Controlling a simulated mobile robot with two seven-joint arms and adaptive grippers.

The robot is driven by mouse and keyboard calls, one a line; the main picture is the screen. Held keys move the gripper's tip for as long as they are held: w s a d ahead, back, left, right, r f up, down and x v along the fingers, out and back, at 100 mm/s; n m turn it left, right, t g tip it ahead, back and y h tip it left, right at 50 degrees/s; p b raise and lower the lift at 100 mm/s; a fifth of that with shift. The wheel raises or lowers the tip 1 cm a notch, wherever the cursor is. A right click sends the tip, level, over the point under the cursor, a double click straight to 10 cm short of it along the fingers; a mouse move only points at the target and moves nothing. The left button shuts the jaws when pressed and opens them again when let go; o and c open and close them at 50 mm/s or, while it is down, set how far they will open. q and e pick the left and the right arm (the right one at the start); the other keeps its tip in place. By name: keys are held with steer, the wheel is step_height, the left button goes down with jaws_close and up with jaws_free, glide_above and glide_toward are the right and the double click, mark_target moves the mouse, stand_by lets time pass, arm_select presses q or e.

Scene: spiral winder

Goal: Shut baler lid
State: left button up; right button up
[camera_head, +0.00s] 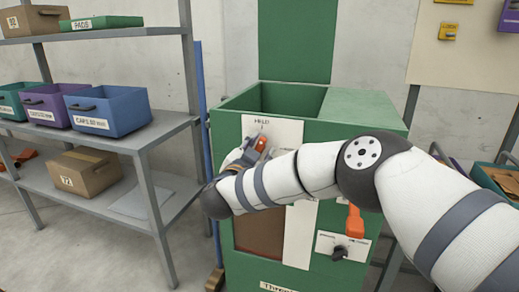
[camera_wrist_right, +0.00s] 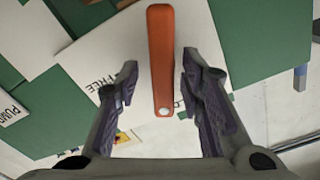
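The green baler (camera_head: 378,112) stands in the middle of the head view, with the left part of its top open. A dark green panel (camera_head: 295,40) stands upright behind the opening; it looks like the raised lid, but I cannot tell for sure. An orange lever (camera_head: 261,143) is on the front label marked with a word like HOLD. My right gripper (camera_head: 252,144) is at this lever, partly hidden by my arm. In the right wrist view the lever (camera_wrist_right: 161,60) lies between the open fingers (camera_wrist_right: 157,88), with gaps on both sides. My left gripper is out of view.
A second orange handle (camera_head: 355,222) and a black knob (camera_head: 338,254) are lower on the baler front. A grey shelf (camera_head: 150,130) with bins and boxes stands at the left. A blue post (camera_head: 203,100) stands between shelf and baler. Open bins are at the right edge.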

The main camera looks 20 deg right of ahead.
steer(key=v, duration=1.2)
